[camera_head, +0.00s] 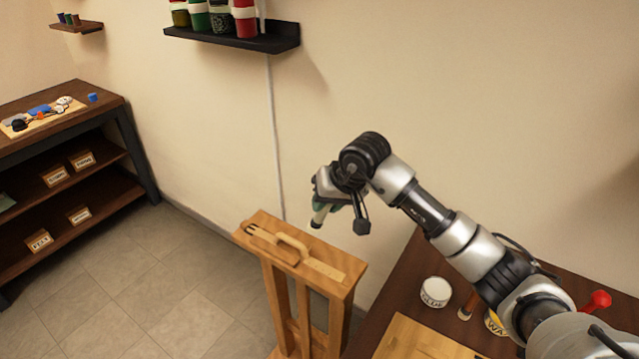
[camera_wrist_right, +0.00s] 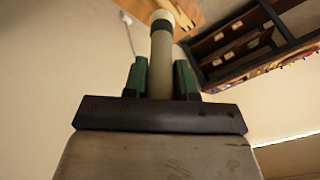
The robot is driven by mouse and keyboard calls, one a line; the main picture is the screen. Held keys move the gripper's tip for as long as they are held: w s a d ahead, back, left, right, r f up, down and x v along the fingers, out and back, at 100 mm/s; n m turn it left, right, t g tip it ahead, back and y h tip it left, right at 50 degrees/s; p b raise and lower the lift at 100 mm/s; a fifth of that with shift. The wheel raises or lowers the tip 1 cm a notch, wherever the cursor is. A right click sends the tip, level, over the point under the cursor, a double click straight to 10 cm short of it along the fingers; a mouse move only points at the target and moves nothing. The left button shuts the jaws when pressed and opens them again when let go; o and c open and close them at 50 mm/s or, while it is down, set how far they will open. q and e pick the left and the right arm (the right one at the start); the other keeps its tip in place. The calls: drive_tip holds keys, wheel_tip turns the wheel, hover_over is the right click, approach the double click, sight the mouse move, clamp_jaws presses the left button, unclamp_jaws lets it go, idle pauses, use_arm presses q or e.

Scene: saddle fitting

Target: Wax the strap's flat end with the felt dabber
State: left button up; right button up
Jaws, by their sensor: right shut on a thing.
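My right gripper (camera_head: 336,205) is shut on the felt dabber (camera_head: 319,216), a pale stick with a dark band. In the right wrist view the dabber (camera_wrist_right: 161,65) stands between the two green fingers, its rounded pale tip pointing away from the gripper. The tan strap (camera_head: 290,252) lies along the top of a wooden stand (camera_head: 355,268), with a raised arch in its middle and a dark fork-like end at left. Its flat end (camera_head: 325,270) lies at the right. The dabber is in the air above and behind the stand, apart from the strap. My left gripper is out of view.
The dark table (camera_head: 385,295) at right holds a pale board (camera_head: 420,342), a white lidded jar (camera_head: 435,291), a brown stick-like item (camera_head: 468,305), a partly hidden yellow-labelled tin (camera_head: 493,321) and a red item (camera_head: 597,300). Shelving (camera_head: 125,125) stands at left. A wall shelf (camera_head: 285,40) hangs above.

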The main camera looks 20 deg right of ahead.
sight(324, 217)
drive_tip(key=shift+w+a, duration=0.1)
drive_tip(key=shift+w, duration=0.2)
drive_tip(key=shift+s+a+f, duration=0.1)
drive_tip(key=shift+f, duration=0.35)
wheel_tip(324, 217, down, 3)
drive_tip(key=shift+s+r+b, duration=0.1)
drive_tip(key=shift+r+b, duration=0.05)
drive_tip(key=shift+b, duration=0.6)
drive_tip(key=shift+f, duration=0.6)
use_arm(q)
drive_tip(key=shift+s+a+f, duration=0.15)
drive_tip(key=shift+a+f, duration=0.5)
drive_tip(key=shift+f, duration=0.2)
use_arm(e)
drive_tip(key=shift+d, duration=0.2)
